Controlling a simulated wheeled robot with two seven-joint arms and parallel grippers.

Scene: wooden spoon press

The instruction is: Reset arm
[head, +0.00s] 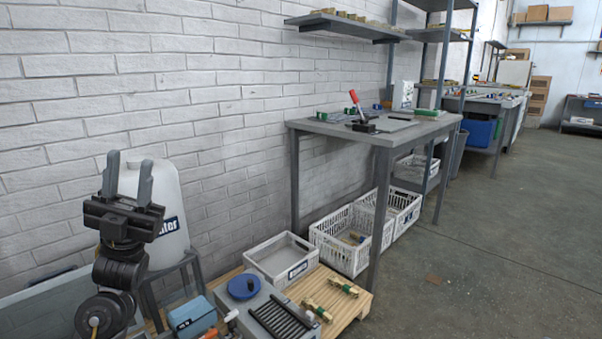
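My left gripper (128,174) is raised at the left of the head view, with its two grey fingers pointing up. The fingers stand apart with nothing between them, and the wall and a white container show behind. It is well away from the grey worktable (340,131). On that table a small dark press-like device with a red-handled lever (356,106) stands, its lever tilted up. My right gripper is not in view.
A white container (170,215) stands behind my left gripper. White crates (345,238) sit under the table. The floor at right is clear.

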